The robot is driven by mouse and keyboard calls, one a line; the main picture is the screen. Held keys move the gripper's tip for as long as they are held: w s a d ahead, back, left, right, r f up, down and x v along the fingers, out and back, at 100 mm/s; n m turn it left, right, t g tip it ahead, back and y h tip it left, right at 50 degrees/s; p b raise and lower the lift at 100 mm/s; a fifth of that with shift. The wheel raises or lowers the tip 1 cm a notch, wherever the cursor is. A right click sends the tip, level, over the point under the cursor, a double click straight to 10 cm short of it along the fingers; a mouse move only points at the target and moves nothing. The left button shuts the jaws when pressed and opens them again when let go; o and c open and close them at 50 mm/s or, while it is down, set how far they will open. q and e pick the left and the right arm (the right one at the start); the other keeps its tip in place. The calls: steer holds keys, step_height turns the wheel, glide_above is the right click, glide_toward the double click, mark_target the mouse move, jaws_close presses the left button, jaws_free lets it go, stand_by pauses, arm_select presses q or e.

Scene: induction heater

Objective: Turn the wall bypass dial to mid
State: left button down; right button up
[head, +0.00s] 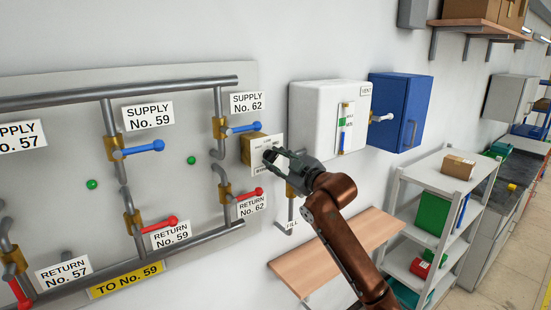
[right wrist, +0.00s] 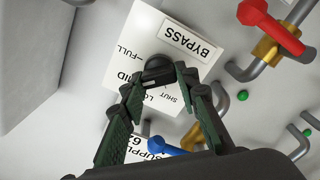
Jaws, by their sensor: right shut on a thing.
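The bypass dial (right wrist: 157,68) is a dark round knob on a white plate (right wrist: 146,38) in the right wrist view. The plate reads BYPASS, FULL, MID, LOW and SHUT, partly covered by my fingers. In the head view the plate (head: 264,142) stands on the wall to the right of the pipes, in front of a brass-coloured block (head: 246,150). My right gripper (head: 276,156) reaches it from the right; in the wrist view its fingers (right wrist: 157,80) are shut on the knob from both sides. Which mark the dial points to cannot be told. My left gripper is not in view.
Blue-handled (head: 145,147) and red-handled (head: 160,225) valves sit on pipes to the left of the dial. A white cabinet (head: 310,105) and a blue box (head: 412,110) are on the wall to the right. A wooden shelf (head: 300,270) is below my arm.

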stand_by(0.3)
steer(key=o, duration=1.1)
steer(key=shift+o, duration=0.2)
steer(key=shift+s+d, duration=0.1)
steer(key=v, duration=1.1)
steer(key=shift+s+d, duration=0.25)
